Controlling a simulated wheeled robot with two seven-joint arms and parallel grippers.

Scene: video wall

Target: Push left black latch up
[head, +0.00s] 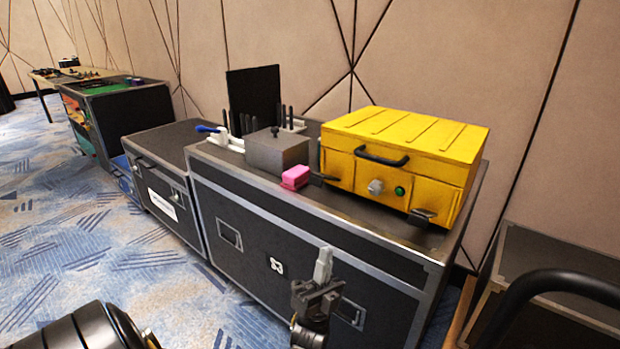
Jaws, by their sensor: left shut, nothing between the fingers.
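A yellow case (400,145) sits on the large black flight case, with a dark handle, a grey knob and a green button on its front. The left black latch (323,177) juts out low at the front left corner of the yellow case, close to a pink object. A second black latch (422,216) juts out low at the right of the front. My left gripper (323,262) is shut and empty, pointing up, in front of the flight case and apart from the left latch, lower in the picture. My right gripper is not in view.
The black flight case (290,235) also bears a pink object (295,177), a grey box (277,152) with a dark knob, and a white rack with dark upright rods. A lower case (160,140) stands to the left. Blue carpet is open at the left.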

